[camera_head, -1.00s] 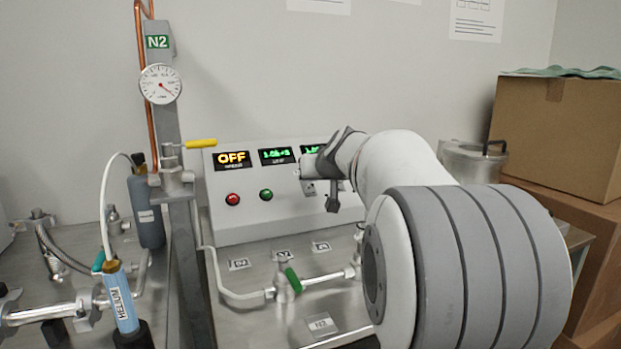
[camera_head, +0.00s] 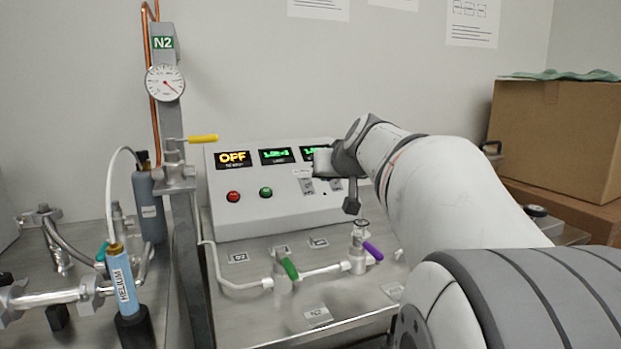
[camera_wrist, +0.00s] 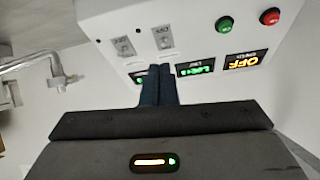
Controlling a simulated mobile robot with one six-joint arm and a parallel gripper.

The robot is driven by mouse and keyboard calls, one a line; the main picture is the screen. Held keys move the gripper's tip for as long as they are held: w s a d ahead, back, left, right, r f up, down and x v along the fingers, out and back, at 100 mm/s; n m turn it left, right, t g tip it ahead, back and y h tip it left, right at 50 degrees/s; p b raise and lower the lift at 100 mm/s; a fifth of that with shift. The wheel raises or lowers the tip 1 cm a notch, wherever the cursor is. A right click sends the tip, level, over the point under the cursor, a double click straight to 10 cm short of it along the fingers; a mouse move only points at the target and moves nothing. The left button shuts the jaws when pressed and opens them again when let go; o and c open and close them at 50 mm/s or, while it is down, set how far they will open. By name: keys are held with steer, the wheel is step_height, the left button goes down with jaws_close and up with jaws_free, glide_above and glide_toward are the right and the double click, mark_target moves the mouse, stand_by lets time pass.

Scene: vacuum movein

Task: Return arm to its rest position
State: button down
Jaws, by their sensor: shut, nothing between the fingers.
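My gripper (camera_head: 351,207) hangs in front of the right part of the white control box, with its fingers pointing down in the head view. In the wrist view my gripper (camera_wrist: 160,68) has its two dark fingers pressed together, with nothing between them. The control box (camera_head: 280,215) carries a yellow OFF display (camera_head: 233,159), green displays (camera_head: 276,156), a red button (camera_head: 233,196) and a green button (camera_head: 265,192). My wrist partly covers the rightmost display. The wrist view shows the box (camera_wrist: 200,25) upside down. Whether the fingers touch it is not clear.
A green-handled valve (camera_head: 288,268) and a purple-handled valve (camera_head: 372,251) stand on the metal bench in front of the box. An N2 post with a gauge (camera_head: 164,83) and yellow handle (camera_head: 203,138) stands left. Cardboard boxes (camera_head: 550,135) are at right.

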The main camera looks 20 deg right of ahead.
stand_by(0.4)
steer(key=s+a+f+g+p, duration=0.1)
steer(key=s+a+g+p, duration=0.2)
steer(key=s+a+p, duration=0.2)
steer(key=s+a+f+n+g+p, duration=0.1)
steer(key=s+a+g+p, duration=0.2)
steer(key=s+p, duration=0.8)
steer(key=s+a+f+n+g+y+p, duration=0.1)
steer(key=s+a+f+g+p, duration=0.1)
steer(key=s+a+p, duration=0.5)
steer(key=s+g+p, duration=0.1)
steer(key=s, duration=0.2)
steer(key=shift+s+a+g, duration=0.25)
steer(key=shift+s+g, duration=0.05)
steer(key=shift+s, duration=0.1)
steer(key=c, duration=2.2)
jaws_free()
steer(key=shift+r, duration=0.1)
